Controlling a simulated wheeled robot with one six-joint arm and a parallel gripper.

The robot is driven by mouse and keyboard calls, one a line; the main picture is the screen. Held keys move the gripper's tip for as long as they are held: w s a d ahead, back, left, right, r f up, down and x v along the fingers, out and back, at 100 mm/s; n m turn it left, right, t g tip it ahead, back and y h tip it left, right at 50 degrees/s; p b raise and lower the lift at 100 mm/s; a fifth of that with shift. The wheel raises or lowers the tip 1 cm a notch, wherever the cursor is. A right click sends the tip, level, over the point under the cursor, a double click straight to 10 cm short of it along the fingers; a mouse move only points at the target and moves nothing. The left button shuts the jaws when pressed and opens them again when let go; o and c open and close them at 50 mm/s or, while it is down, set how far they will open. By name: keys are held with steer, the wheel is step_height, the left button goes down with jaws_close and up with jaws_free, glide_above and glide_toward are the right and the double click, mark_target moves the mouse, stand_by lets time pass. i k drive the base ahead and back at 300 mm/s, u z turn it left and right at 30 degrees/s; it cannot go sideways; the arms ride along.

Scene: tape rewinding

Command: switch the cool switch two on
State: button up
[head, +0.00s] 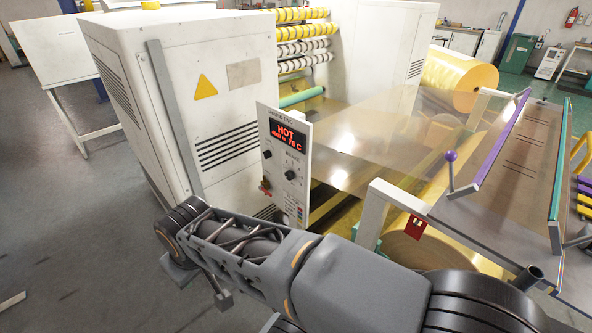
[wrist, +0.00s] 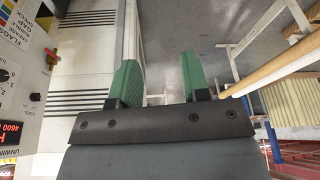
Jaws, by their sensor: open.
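A white control panel (head: 285,165) stands upright at the machine's corner, with a red lit display (head: 288,134) reading HOT and 78 C. A small black switch (head: 267,154) sits below the display's left side, and a larger black knob (head: 290,175) to its right. In the wrist view the panel (wrist: 30,75) appears turned over at the left edge; a black switch (wrist: 34,107) there is beside a label reading COOL. My gripper (wrist: 160,72) has two green fingers spread apart with nothing between them, right of the panel and apart from it. Its fingers cannot be made out in the head view.
A white machine cabinet (head: 190,105) stands behind the panel. A white frame (head: 372,212) and a purple-knobbed lever (head: 450,157) stand to the right. A brass-coloured part (wrist: 50,54) sticks out from the panel. Grey floor (head: 75,235) is clear at the left.

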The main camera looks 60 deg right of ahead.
mark_target(268, 154)
steer(key=z, duration=1.55)
